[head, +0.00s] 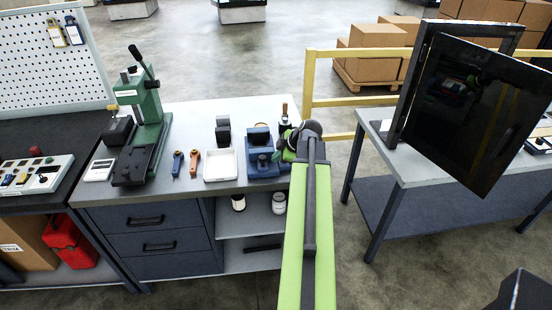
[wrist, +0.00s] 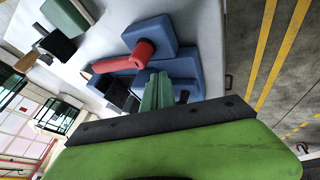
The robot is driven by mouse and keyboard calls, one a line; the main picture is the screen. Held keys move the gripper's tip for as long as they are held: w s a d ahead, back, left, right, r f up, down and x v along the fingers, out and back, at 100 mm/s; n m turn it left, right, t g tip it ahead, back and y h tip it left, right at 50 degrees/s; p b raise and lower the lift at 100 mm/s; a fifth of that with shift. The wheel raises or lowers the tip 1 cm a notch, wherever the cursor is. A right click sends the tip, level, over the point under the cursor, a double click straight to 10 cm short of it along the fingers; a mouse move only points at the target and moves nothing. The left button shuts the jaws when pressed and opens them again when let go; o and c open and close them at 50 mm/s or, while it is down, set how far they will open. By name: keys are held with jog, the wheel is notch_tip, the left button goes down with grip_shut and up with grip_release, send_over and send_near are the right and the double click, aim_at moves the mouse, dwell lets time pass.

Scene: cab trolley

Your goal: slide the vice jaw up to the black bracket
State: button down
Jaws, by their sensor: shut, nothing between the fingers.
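A blue vice (head: 260,152) stands on the grey bench top near its right edge. In the wrist view, its blue body (wrist: 152,38) lies ahead of my gripper, with a red cylindrical part (wrist: 125,58) across it. A dark block (wrist: 118,94), which looks like the black bracket, sits against the blue parts. My gripper (head: 286,152) is just right of the vice in the head view. Its green fingers (wrist: 157,92) are shut and empty, pointing at the vice. I cannot tell whether they touch it. The gap between jaw and bracket is not clear.
A white tray (head: 220,165) and a dark block (head: 223,130) stand left of the vice. A green press (head: 148,115) stands farther left, with blue and orange tools (head: 194,160) between. A black-screened cabinet (head: 470,110) is on the right table. Floor shows between the tables.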

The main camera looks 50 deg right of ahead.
jog(key=w+d, duration=0.2)
jog(key=w, duration=0.1)
jog(key=shift+w+d, duration=0.2)
jog(key=shift+d, duration=0.2)
jog(key=shift+s+a, duration=0.1)
jog(key=shift+a, duration=0.1)
jog(key=shift+s+a, duration=0.2)
jog(key=shift+s, duration=0.05)
jog(key=shift+s+a, duration=0.9)
jog(key=shift+s, duration=0.2)
jog(key=p+v, duration=0.8)
jog(key=v, duration=0.2)
jog(key=shift+s, duration=0.2)
jog(key=shift+a, duration=0.1)
